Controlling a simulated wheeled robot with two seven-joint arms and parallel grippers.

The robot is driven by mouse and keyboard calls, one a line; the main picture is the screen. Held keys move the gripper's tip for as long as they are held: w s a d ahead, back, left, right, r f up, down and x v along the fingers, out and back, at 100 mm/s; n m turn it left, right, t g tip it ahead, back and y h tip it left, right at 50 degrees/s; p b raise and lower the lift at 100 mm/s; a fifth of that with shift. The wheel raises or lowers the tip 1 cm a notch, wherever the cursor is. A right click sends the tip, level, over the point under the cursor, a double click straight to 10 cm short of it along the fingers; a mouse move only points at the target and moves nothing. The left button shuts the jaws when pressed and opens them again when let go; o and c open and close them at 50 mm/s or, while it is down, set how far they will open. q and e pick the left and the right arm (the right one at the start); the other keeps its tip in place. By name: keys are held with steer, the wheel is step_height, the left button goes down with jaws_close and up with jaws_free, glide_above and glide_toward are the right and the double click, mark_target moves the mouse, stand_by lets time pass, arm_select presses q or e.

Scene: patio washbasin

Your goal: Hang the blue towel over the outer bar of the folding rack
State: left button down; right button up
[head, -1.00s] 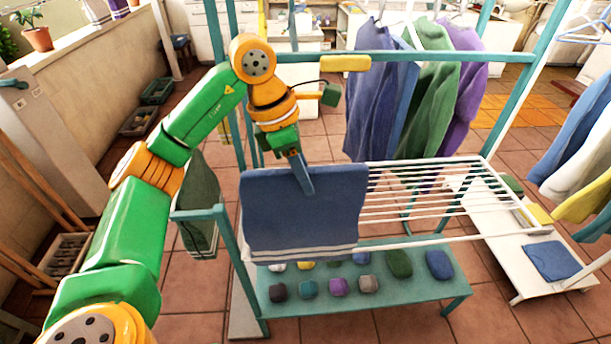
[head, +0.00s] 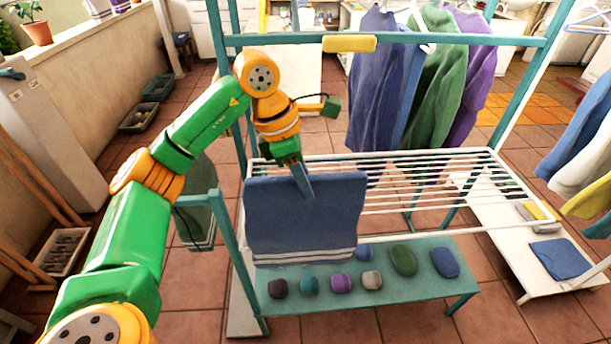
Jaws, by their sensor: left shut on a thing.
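The blue towel (head: 305,220), with pale stripes along its lower edge, hangs spread out at the left part of the folding rack. My left gripper (head: 304,188) is shut on the towel near the middle of its upper edge. The white slatted folding rack (head: 430,187) extends to the right of the towel. Its outer bar (head: 450,232) shows only right of the towel; the towel hides the left stretch. I cannot tell whether the towel touches that bar. My right gripper is not in view.
A teal frame (head: 400,41) with a yellow block (head: 349,43) and hanging shirts (head: 375,85) stands above and behind the rack. A teal shelf (head: 440,290) below holds several rolled cloths. A white bench (head: 505,240) with a folded blue cloth (head: 554,259) is at right.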

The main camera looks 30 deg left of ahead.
mark_target(306, 224)
arm_select(q)
step_height(306, 224, down, 22)
steer(key=b, duration=1.6)
steer(key=shift+r, duration=0.2)
steer(key=c, duration=0.6)
jaws_free()
step_height(306, 224, up, 10)
steer(key=p, duration=0.8)
steer(key=shift+f, duration=0.5)
